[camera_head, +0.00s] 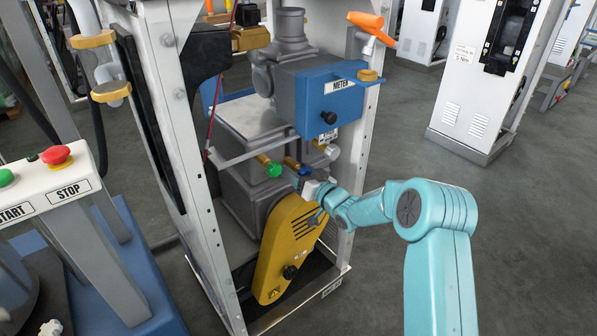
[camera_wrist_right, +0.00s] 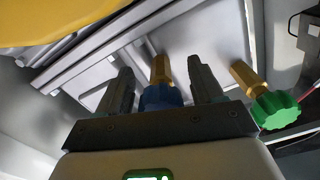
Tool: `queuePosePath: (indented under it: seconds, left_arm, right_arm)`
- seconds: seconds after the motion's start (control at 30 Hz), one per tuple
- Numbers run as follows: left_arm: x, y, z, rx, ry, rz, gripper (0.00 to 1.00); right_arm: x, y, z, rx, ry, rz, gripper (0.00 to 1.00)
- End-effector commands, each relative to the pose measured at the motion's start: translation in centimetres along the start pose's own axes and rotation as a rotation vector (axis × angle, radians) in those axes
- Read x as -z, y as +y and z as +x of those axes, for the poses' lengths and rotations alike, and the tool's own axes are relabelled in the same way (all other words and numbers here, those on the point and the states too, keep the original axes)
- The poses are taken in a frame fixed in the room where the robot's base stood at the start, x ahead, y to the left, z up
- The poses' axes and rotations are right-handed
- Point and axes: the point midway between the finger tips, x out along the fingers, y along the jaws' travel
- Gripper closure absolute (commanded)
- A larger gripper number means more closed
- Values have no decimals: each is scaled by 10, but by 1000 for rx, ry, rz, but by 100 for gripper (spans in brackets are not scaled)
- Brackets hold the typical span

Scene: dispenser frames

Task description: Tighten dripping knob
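A green knob (camera_head: 273,169) and a blue knob (camera_head: 292,163) sit on brass stems inside the dispenser frame, below the blue meter box (camera_head: 338,97). A pale knob (camera_head: 328,150) is to their right. I cannot see which one drips. My right gripper (camera_head: 307,184) is just below and right of the blue knob. In the right wrist view the right gripper (camera_wrist_right: 160,72) is open, its fingers on either side of the blue knob (camera_wrist_right: 160,97) and its stem, with gaps visible. The green knob (camera_wrist_right: 275,109) is outside the right finger. My left gripper is out of view.
A yellow guard (camera_head: 290,250) is below the right gripper. The frame's white right post (camera_head: 352,190) stands close to my right arm. An orange-handled nozzle (camera_head: 366,21) is at the top. A START/STOP panel (camera_head: 50,180) is at left. Open floor lies to the right.

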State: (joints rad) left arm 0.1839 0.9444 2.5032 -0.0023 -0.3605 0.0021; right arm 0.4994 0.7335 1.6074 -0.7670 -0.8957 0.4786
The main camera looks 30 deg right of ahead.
Motion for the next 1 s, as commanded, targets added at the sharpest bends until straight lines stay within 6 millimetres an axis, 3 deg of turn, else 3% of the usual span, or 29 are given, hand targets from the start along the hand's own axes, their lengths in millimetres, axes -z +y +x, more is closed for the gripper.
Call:
queuePosePath:
  seconds: [0.17, 0.27, 0.7, 0.83, 1.0]
  left_arm:
    - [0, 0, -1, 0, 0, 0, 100]
    - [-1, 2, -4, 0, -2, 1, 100]
    - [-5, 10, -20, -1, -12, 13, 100]
    - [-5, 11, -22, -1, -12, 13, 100]
    - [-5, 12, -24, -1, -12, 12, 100]
  right_arm:
    - [2, 0, -3, -1, 2, -1, 33]
    - [3, 1, -14, -2, 2, -1, 33]
    - [2, 1, -124, -4, 0, 1, 33]
    - [2, 0, -147, -3, 0, 0, 33]
    - [1, 0, -161, 0, 1, 0, 33]
